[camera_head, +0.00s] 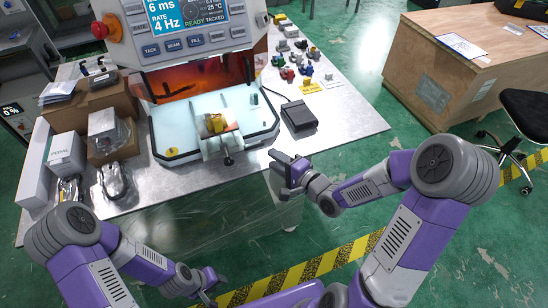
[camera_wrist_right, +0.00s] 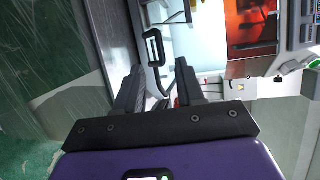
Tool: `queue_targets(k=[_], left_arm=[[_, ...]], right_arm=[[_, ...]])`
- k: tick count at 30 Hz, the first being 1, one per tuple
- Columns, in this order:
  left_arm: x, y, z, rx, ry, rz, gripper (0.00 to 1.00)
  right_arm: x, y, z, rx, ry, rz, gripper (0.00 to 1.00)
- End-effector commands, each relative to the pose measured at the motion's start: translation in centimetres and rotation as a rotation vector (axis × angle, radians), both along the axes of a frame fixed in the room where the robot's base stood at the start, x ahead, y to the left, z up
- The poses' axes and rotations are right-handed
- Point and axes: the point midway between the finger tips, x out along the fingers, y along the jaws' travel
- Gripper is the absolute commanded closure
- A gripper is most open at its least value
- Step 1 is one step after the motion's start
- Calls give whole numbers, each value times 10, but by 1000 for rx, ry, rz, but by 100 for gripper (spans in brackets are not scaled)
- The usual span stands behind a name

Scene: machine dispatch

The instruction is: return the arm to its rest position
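My right arm reaches in from the right in the head view. My right gripper (camera_head: 281,174) hangs in the air by the front edge of the metal table, to the right of the machine's front. In the right wrist view its two fingers (camera_wrist_right: 157,68) stand apart with nothing gripped between them; a black handle (camera_wrist_right: 153,47) shows beyond the fingertips. My left gripper (camera_head: 210,287) is low at the bottom of the head view, over the floor near the striped tape. Its fingers are too small to tell whether they are open.
Boxes (camera_head: 66,152) stand left, a black device (camera_head: 299,116) and several small parts right. A wooden crate (camera_head: 408,60) and a black chair (camera_head: 527,112) stand farther right.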

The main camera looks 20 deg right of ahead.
Motion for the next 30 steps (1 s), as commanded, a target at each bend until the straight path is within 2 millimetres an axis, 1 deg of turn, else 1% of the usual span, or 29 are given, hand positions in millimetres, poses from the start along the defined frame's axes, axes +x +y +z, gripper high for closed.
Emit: queue_targets(k=[10, 12, 14, 17, 18, 20, 21, 23, 24, 26, 27, 30], left_arm=[[0, 0, 0, 0, 0, 0, 62], [0, 0, 1, 0, 0, 0, 62], [0, 0, 2, 0, 0, 0, 62], [0, 0, 5, 0, 0, 0, 62], [0, 0, 6, 0, 0, 0, 62], [0, 0, 9, 0, 0, 0, 62], [0, 0, 10, 0, 0, 0, 62], [0, 0, 13, 0, 0, 0, 62], [0, 0, 14, 0, 0, 0, 62], [0, 0, 16, 0, 0, 0, 62], [0, 0, 17, 0, 0, 0, 62], [0, 0, 20, 0, 0, 0, 62]], right_arm=[[0, 0, -1, -2, 2, 0, 62], [0, 2, -7, -17, 15, 1, 62], [0, 4, -19, -53, 39, 6, 62], [-5, 13, -56, -162, 120, 32, 62], [-11, 18, -76, -221, 165, 56, 62], [-23, 27, -109, -320, 238, 111, 62], [-33, 34, -130, -387, 287, 159, 62], [-53, 43, -161, -483, 360, 244, 62], [-68, 50, -180, -545, 405, 311, 62], [-92, 59, -205, -628, 467, 418, 62], [-109, 64, -219, -676, 502, 493, 62], [-147, 73, -245, -767, 571, 667, 62]])
